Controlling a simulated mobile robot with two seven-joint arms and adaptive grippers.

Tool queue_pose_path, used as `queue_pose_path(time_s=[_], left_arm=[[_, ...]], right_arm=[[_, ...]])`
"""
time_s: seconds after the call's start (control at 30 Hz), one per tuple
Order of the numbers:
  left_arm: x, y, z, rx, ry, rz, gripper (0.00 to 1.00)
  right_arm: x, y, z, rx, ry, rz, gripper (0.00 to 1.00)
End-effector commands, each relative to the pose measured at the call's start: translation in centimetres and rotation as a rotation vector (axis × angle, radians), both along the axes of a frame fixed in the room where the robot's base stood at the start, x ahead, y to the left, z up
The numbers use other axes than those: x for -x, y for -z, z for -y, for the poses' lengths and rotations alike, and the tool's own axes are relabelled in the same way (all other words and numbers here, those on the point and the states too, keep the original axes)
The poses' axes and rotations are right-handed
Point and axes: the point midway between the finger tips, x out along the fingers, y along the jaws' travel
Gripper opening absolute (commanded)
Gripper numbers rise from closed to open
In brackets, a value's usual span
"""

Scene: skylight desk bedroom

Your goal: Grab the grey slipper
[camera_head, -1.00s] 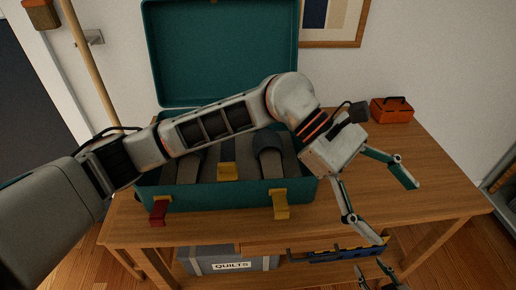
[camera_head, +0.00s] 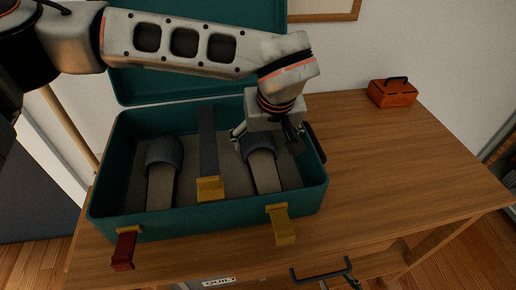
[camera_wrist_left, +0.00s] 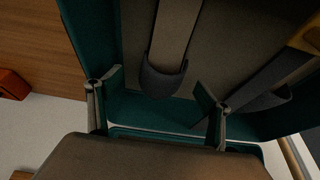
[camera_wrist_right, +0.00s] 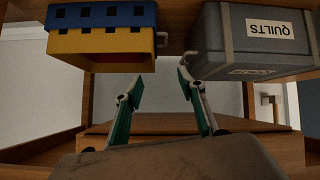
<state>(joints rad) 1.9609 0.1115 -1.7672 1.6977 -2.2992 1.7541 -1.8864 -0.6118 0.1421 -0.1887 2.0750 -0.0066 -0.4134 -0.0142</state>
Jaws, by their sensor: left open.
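Two grey slippers with dark straps lie in the open teal suitcase (camera_head: 205,217), the left slipper (camera_head: 160,185) and the right slipper (camera_head: 265,172). A dark divider strap with a yellow end runs between them. My left gripper (camera_head: 270,137) is above the strap end of the right slipper, partly hiding it. In the left wrist view, my left gripper (camera_wrist_left: 158,84) is open and empty, with a slipper's strap (camera_wrist_left: 164,80) beyond and between its fingertips. My right gripper (camera_wrist_right: 158,80) is open and empty in the right wrist view, below table height.
The suitcase stands on a wooden table (camera_head: 390,170), clear to the right except for an orange box (camera_head: 392,93) at the back. Its raised lid is behind my left arm. Below are a blue-and-yellow box (camera_wrist_right: 100,45) and a grey QUILTS box (camera_wrist_right: 255,45).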

Motion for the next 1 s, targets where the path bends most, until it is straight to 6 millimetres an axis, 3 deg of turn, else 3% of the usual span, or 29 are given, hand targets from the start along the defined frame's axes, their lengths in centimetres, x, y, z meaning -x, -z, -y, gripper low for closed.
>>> queue_pose_path(time_s=[0.5, 0.87, 1.0], left_arm=[[-2.4, 6.1, -1.3, 0.003, -0.004, -0.01, 0.79], [-2.8, 6.5, -1.4, 0.003, -0.003, -0.003, 0.79], [-2.8, 6.5, -1.4, 0.003, -0.003, -0.003, 0.42]], right_arm=[[-0.3, 0.3, -0.4, -0.005, -0.008, 0.007, 0.4], [-0.6, -0.1, -0.4, -0.007, -0.009, 0.017, 0.4], [-0.6, -0.1, -0.4, -0.006, -0.009, 0.017, 0.4]])
